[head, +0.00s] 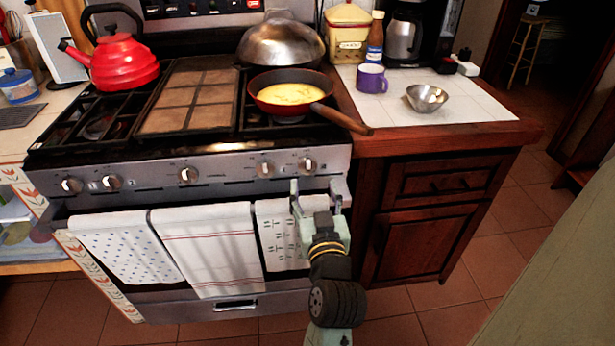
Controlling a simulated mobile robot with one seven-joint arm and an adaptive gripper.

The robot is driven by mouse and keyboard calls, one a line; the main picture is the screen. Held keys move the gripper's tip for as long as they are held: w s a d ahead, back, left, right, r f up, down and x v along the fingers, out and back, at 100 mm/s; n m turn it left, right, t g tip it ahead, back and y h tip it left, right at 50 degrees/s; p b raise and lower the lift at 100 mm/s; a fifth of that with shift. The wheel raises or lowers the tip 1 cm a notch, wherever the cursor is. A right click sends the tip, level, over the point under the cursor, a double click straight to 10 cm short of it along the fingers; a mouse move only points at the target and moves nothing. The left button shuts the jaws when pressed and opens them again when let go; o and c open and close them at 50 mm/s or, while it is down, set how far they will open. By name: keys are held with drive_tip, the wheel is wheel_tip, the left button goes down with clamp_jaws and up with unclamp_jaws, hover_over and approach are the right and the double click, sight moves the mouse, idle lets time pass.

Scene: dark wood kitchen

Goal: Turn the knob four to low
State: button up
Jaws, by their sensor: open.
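The stove (230,190) has a row of several silver knobs on its front panel. Counting from the left, knob four (265,169) is the left one of the pair at the right end. The rightmost knob (307,166) is beside it. The exact dial angle of knob four is too small to tell. My gripper (316,192) is open and empty, fingers pointing up toward the panel. In the picture it is just below the rightmost knob, to the right of and below knob four. No contact with a knob is visible.
Towels (208,250) hang on the oven handle left of my gripper. A pan with yellow food (290,94) sits on the right burner, its handle (342,120) over the counter edge. A red kettle (122,62) stands at the back left. A wooden cabinet (420,240) is on the right.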

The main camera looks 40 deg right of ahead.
sight(309, 168)
drive_tip(key=p+x, duration=0.3)
drive_tip(key=x, duration=0.4)
drive_tip(key=shift+w+r, duration=0.1)
drive_tip(key=shift+w, duration=0.05)
drive_tip(key=shift+w+d, duration=0.25)
drive_tip(key=shift+w, duration=0.1)
drive_tip(key=c, duration=1.1)
drive_tip(key=shift+o, duration=0.2)
